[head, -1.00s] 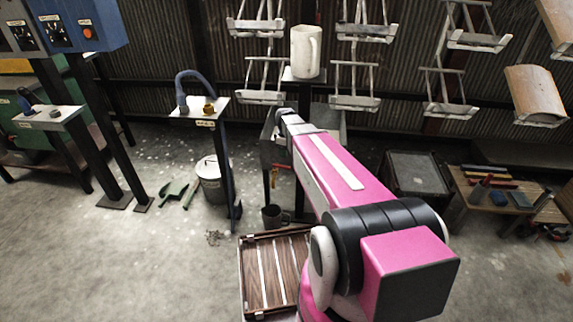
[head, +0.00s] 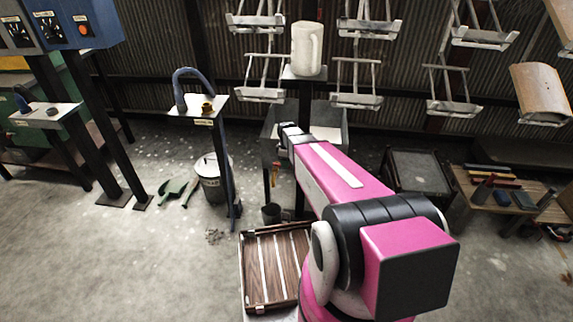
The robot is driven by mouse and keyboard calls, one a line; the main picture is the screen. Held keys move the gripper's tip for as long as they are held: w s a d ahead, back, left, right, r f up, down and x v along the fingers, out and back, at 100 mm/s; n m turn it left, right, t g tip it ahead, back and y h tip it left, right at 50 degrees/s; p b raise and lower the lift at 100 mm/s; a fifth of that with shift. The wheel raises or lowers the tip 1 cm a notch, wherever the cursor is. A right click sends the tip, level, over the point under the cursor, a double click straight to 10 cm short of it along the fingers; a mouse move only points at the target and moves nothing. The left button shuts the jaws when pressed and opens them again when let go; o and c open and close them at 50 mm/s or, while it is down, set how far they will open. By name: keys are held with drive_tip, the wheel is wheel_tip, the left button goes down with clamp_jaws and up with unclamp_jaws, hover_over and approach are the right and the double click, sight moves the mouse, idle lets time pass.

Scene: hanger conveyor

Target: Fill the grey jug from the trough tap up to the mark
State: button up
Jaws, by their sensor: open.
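A dark grey jug (head: 271,214) stands on the floor below the trough, just behind the wooden slatted tray. The grey metal trough (head: 335,120) stands at the back centre, partly hidden by my arm. An orange-red tap (head: 275,172) shows small under its left front. Whether water runs is too small to tell. My pink arm reaches toward the trough, and its grey wrist end overlaps the trough's left front. My gripper's fingers are hidden or cannot be made out there. The inside of the jug and any mark on it cannot be seen.
A large cream jug (head: 307,48) stands on a raised stand behind the trough. Hangers (head: 358,98) hang along the back.

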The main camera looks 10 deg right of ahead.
drive_tip(key=shift+f, duration=0.85)
clamp_jaws()
drive_tip(key=shift+s+a+m, duration=0.4)
drive_tip(key=shift+s+m, duration=0.1)
drive_tip(key=shift+m, duration=0.7)
drive_tip(key=shift+s+a+m, duration=0.35)
drive_tip(key=shift+s+m, duration=0.15)
drive_tip(key=shift+m, duration=0.7)
unclamp_jaws()
